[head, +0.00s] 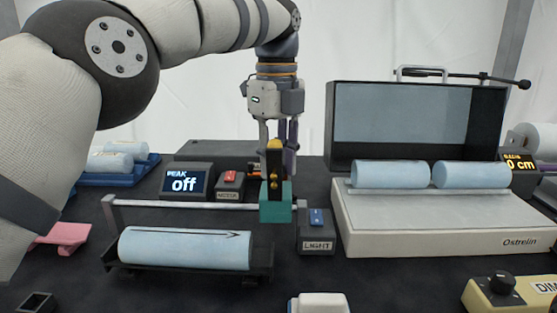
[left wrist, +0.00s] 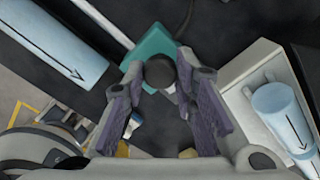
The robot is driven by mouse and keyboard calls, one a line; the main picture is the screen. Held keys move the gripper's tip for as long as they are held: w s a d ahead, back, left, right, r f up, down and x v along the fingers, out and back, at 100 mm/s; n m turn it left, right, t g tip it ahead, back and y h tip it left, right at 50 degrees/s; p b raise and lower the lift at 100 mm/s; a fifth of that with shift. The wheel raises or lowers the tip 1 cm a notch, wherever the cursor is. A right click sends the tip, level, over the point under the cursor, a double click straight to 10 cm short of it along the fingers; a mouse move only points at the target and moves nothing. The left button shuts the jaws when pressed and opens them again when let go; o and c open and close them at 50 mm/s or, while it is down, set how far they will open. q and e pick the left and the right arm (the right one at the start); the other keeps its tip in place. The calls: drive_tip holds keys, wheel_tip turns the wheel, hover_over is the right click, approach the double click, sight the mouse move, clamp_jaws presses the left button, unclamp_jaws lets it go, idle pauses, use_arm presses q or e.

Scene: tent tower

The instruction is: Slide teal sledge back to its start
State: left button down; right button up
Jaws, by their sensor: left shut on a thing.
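The teal sledge (head: 276,210) sits at the right end of a pale rail (head: 180,204). A black upright handle with yellow marks (head: 274,175) rises from it. My left gripper (head: 279,140) comes down from above and is shut on the handle. In the left wrist view the sledge (left wrist: 152,42) shows beyond the fingers, with the handle's dark round top (left wrist: 160,71) between them. A light blue cylinder with a rightward arrow (head: 185,248) lies in a black cradle (head: 262,262) in front of the rail. My right gripper is out of view.
A LIGHT switch box (head: 317,238) stands close right of the sledge. A display reading "off" (head: 186,182) and a red switch (head: 230,180) are behind the rail. A cream case (head: 440,225) holds two blue cylinders at right. A pink piece (head: 65,236) lies at left.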

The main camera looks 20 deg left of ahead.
use_arm(q)
drive_tip(key=shift+d+r, duration=0.15)
drive_tip(key=c, duration=1.6)
unclamp_jaws()
drive_tip(key=shift+c, duration=0.2)
drive_tip(key=o, duration=0.3)
drive_tip(key=shift+w+d, duration=0.1)
drive_tip(key=shift+d, duration=0.05)
drive_tip(key=shift+o, duration=0.2)
